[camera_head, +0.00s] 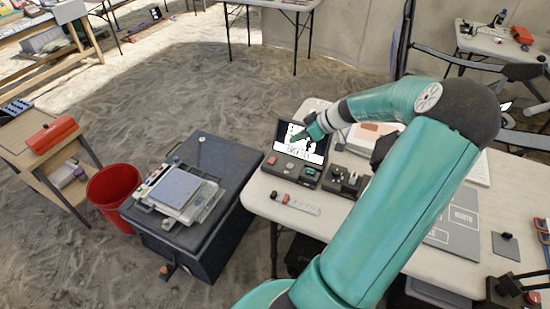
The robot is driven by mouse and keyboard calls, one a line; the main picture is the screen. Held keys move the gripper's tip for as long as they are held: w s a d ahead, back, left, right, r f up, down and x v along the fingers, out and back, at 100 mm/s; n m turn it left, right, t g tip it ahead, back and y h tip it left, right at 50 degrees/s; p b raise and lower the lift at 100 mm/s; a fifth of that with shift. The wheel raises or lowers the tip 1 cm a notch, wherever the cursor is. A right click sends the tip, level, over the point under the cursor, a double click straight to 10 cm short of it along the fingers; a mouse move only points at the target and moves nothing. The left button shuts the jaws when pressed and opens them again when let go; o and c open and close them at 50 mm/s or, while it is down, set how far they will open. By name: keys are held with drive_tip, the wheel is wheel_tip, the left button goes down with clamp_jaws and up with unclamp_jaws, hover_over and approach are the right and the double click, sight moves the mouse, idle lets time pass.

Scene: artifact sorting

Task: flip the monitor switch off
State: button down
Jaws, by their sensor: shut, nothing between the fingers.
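A small monitor (292,150) stands on the left end of the beige table. Its screen is lit, with a white and black picture. A dark control base (292,171) lies in front of the screen, with small knobs and a red part at its left. Which of these parts is the switch is too small to tell. My gripper (298,136) is shut and empty. In the picture it overlaps the upper right of the screen, above the base. I cannot tell whether it touches the monitor.
The beige table (262,205) also holds small dark devices (344,182) right of the monitor and a labelled grey board (462,222). A dark case (225,215) bearing a scale-like device (180,190) and a red bin (115,190) stand left. Open sand lies behind.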

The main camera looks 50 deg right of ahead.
hover_over(272, 161)
drive_tip(key=s, duration=0.2)
drive_tip(key=f, duration=0.7)
drive_tip(key=shift+w, duration=0.2)
wheel_tip(272, 161, down, 3)
drive_tip(key=shift+s+r, duration=0.1)
drive_tip(key=shift+r, duration=0.05)
drive_tip(key=shift+a+f, duration=0.15)
drive_tip(key=shift+f, duration=0.45)
drive_tip(key=shift+a+f, duration=0.15)
drive_tip(key=shift+f, duration=0.15)
